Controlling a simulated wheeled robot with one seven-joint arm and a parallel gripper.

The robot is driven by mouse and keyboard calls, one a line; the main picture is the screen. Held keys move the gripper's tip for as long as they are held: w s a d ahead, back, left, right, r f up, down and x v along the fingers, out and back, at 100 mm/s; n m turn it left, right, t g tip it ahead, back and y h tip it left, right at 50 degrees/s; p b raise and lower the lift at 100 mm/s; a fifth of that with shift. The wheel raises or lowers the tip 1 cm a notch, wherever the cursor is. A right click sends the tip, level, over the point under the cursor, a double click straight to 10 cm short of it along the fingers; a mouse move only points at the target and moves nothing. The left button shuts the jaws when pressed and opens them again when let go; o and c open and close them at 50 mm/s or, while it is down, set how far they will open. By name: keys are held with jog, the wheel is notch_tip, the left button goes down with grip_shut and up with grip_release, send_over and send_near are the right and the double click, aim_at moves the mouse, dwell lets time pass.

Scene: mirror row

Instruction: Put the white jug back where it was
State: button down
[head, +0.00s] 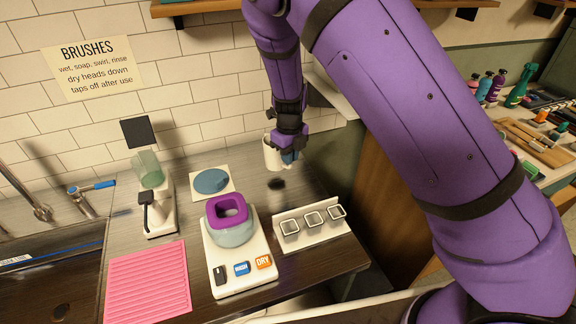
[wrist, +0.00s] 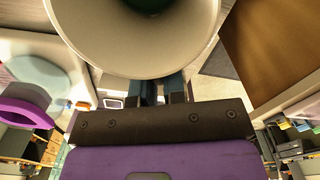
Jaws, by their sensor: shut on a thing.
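The white jug (head: 272,153) is in my gripper (head: 288,155), held above the wooden counter (head: 265,205) near the tiled wall. A dark shadow lies on the counter below it, and it looks clear of the surface. In the wrist view the jug (wrist: 95,40) fills the top, its wide round pale form close to the camera with a dark green patch in its middle. The blue fingers of my gripper (wrist: 160,90) are shut on it. Part of the jug is hidden behind the fingers in the head view.
A white square with a blue disc (head: 211,181) lies left of the jug. The sink is far left.

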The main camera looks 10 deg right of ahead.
jog(key=shift+f, duration=1.95)
jog(key=c, duration=1.2)
grip_release()
jog(key=shift+f, duration=0.1)
